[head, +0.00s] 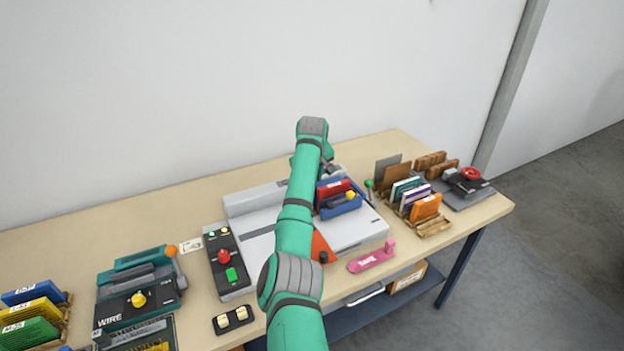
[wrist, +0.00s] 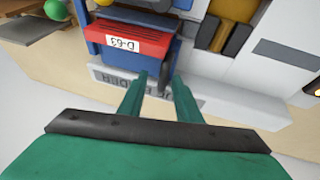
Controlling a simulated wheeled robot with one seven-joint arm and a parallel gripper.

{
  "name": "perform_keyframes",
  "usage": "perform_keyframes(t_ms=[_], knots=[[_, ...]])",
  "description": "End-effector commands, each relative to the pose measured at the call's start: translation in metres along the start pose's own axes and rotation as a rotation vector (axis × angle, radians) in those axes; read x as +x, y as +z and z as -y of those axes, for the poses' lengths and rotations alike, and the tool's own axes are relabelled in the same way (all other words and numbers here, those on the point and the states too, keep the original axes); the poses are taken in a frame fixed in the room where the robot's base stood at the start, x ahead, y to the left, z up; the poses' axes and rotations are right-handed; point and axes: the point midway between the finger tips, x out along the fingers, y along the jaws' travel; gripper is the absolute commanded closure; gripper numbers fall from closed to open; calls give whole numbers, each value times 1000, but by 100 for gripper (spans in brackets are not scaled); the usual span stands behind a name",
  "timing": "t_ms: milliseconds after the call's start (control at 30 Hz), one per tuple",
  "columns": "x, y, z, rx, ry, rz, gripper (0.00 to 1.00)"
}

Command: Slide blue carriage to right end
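The blue carriage (head: 345,208) sits toward the right part of the grey-white machine (head: 355,235) in the head view, with a yellow-orange knob (head: 350,195) at its front right. A red piece (head: 330,190) stands in it. In the wrist view the carriage (wrist: 92,20) is at upper left, and the red piece (wrist: 125,40) carries a white label reading D-63. My arm hides the machine's middle in the head view.
A black control box (head: 228,262) with a red button and green key stands left of the machine. A pink tool (head: 371,257) lies at the table's front edge. Card racks (head: 433,228) stand to the right, and a green-tipped tool (head: 369,184) stands between.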

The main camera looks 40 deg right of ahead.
Motion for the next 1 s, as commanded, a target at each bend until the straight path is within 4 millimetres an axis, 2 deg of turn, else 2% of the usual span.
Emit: perform_keyframes(t_ms=[167,400,600,800,1000], knots=[[-16,-1,0,0,2,-2,69],[-61,-1,-1,1,4,-3,69],[-92,0,-1,0,2,-1,69],[-106,0,0,-1,1,0,69],[-107,0,0,-1,1,0,69]])
